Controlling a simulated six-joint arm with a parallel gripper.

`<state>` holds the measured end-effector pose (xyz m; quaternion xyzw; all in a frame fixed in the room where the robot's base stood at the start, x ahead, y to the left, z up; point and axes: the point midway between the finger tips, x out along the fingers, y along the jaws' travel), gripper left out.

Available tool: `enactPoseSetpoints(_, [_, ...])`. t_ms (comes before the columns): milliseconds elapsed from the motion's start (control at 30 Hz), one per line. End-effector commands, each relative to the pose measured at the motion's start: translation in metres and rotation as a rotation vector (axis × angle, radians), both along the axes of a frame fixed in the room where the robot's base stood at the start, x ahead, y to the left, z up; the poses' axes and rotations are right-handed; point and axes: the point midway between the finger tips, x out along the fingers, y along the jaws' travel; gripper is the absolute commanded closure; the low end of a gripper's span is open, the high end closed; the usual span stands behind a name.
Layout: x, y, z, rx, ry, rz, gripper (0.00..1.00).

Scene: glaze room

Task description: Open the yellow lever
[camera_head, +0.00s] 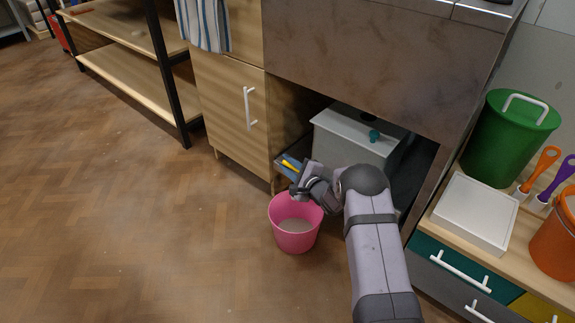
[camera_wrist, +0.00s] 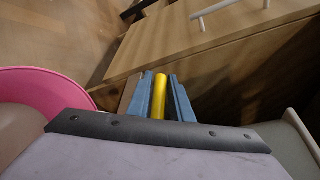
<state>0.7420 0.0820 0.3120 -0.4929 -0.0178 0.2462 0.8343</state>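The yellow lever (camera_wrist: 159,96) is a short, straight yellow bar. In the wrist view it lies between the two blue fingers of my gripper (camera_wrist: 161,98). The left finger is very close to it, and a narrow gap shows on its right near the palm. I cannot tell whether either finger touches it. In the head view the lever (camera_head: 291,163) is a small yellow piece at my gripper (camera_head: 289,164), low beside the wooden cabinet. My gripper's palm hides the lever's near end and what it is fixed to.
A pink bucket (camera_head: 294,229) stands on the floor just below my gripper. A wooden cabinet (camera_head: 232,115) with a white handle is to the left. A grey box (camera_head: 350,139) with a teal knob (camera_head: 375,136) sits in the recess behind. Open floor lies to the left.

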Motion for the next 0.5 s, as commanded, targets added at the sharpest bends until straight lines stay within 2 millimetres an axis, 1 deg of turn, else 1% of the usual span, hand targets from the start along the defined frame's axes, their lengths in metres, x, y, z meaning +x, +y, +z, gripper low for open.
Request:
enactPoseSetpoints(33, [-0.0001,-0.0001,-0.0001,0.000,0.000,0.000,0.93])
enactPoseSetpoints(67, [-0.0001,-0.0001,0.0000,0.000,0.000,0.000,1.00])
enactPoseSetpoints(333, [-0.0004,-0.0002,0.0008,0.001,-0.002,0.011,1.00])
enactPoseSetpoints(500, [-0.0031,0.0025,0.0031,0.000,-0.005,0.083,1.00])
